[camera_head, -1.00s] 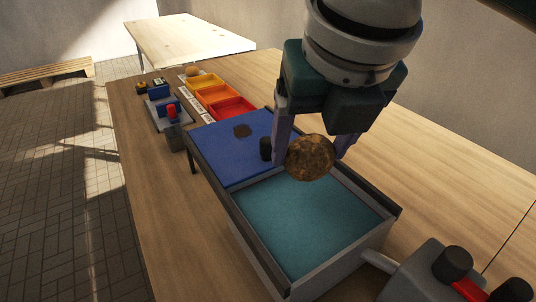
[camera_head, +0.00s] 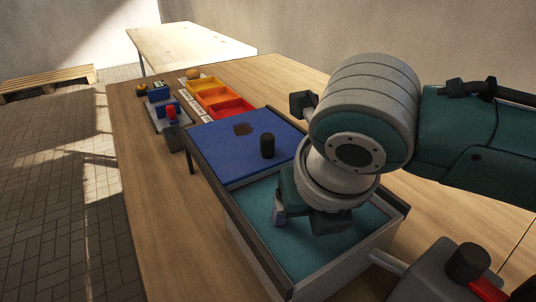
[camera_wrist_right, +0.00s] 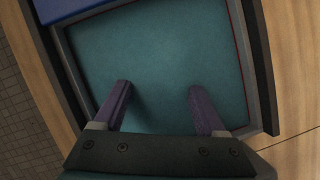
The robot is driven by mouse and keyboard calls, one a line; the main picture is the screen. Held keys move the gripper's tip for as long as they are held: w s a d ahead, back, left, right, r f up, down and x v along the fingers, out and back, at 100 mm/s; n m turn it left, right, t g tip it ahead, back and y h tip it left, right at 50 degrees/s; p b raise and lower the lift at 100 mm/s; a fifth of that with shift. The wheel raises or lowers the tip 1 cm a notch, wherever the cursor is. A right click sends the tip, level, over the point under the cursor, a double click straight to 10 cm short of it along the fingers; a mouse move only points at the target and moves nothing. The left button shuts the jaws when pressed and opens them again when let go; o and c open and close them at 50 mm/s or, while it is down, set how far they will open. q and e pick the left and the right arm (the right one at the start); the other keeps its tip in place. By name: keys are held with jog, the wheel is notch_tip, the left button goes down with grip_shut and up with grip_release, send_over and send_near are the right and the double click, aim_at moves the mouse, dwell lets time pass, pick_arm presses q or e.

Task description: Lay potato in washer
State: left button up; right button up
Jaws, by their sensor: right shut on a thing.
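The washer is an open grey basin with a dark rim (camera_head: 256,243) and teal inside (camera_head: 262,200); its rim also shows in the right wrist view (camera_wrist_right: 262,70). My right gripper (camera_head: 302,224) reaches down over the basin, fingers pointing into it. In the right wrist view its two purple fingers (camera_wrist_right: 160,98) stand apart above the teal surface. My left gripper is not in view.
A blue lid (camera_head: 222,147) with a black knob (camera_head: 267,146) covers the washer's far part. Yellow, orange and red trays (camera_head: 229,108) stand behind it. A grey box with a black knob (camera_head: 468,262) stands at the right front. The wooden table (camera_head: 140,175) is clear on the left.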

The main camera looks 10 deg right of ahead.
jog(key=shift+f, duration=0.1)
jog(key=o, duration=1.3)
jog(key=shift+s+r, duration=0.1)
jog(key=shift+r, duration=0.4)
jog(key=p+v, duration=0.3)
jog(key=v, duration=0.8)
jog(key=shift+r, duration=0.1)
jog(key=shift+s, duration=0.15)
